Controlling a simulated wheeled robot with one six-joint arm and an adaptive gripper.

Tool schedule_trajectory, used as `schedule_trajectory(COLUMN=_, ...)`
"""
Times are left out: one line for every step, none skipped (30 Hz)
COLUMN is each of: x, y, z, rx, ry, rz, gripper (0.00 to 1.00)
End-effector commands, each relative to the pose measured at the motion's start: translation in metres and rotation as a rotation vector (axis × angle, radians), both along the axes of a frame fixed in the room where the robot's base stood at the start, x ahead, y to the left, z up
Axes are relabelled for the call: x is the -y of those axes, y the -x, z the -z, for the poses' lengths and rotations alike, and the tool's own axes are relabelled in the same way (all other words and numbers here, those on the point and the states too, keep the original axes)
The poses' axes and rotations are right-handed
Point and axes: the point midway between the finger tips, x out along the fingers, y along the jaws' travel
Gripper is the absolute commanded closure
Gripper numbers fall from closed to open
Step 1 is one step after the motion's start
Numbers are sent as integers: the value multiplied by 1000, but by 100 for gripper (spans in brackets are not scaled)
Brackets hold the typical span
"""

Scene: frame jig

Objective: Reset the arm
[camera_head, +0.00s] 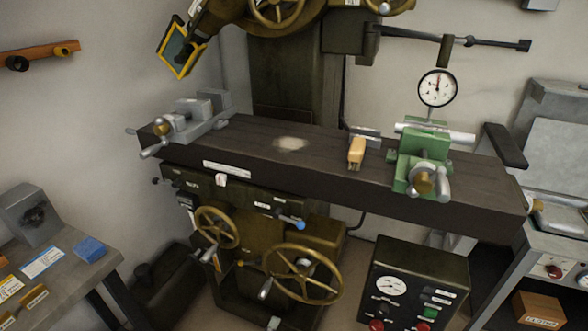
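My arm and gripper do not show in the head view, so their pose and what the gripper holds cannot be told. The view is filled by a milling machine with a long dark table (262,152). A grey vise (196,118) is on the table's left end. A green vise (422,158) gripping a silver round bar (452,136) is on the right end. A brush with a tan block (356,152) lies left of the green vise. A dial gauge (437,88) hangs above the green vise. A pale patch (291,143) marks the table's middle.
A yellow-framed guard (180,52) juts out at the upper left. Brass handwheels (303,273) stick out below the table. A black control box (416,288) stands in front at the lower right. A grey bench (62,278) is at the left, another workstation (560,240) at the right.

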Motion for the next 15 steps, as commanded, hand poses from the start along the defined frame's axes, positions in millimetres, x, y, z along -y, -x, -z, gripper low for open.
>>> schedule_trajectory(x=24, y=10, z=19, rx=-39, ry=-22, rz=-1, gripper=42)
schedule_trajectory(x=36, y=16, z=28, rx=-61, ry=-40, rz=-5, gripper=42)
schedule_trajectory(x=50, y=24, z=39, rx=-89, ry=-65, rz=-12, gripper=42)
schedule_trajectory(x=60, y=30, z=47, rx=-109, ry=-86, rz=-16, gripper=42)
schedule_trajectory(x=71, y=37, z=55, rx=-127, ry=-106, rz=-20, gripper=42)
schedule_trajectory(x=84, y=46, z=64, rx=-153, ry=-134, rz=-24, gripper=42)
schedule_trajectory(x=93, y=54, z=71, rx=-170, ry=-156, rz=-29, gripper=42)
schedule_trajectory(x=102, y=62, z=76, rx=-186, ry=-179, rz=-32, gripper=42)
schedule_trajectory(x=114, y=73, z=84, rx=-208, ry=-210, rz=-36, gripper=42)
schedule_trajectory(x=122, y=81, z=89, rx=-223, ry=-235, rz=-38, gripper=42)
schedule_trajectory(x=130, y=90, z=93, rx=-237, ry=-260, rz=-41, gripper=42)
schedule_trajectory(x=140, y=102, z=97, rx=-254, ry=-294, rz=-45, gripper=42)
schedule_trajectory(x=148, y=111, z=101, rx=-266, ry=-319, rz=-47, gripper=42)
schedule_trajectory(x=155, y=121, z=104, rx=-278, ry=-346, rz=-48, gripper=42)
schedule_trajectory(x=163, y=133, z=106, rx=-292, ry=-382, rz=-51, gripper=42)
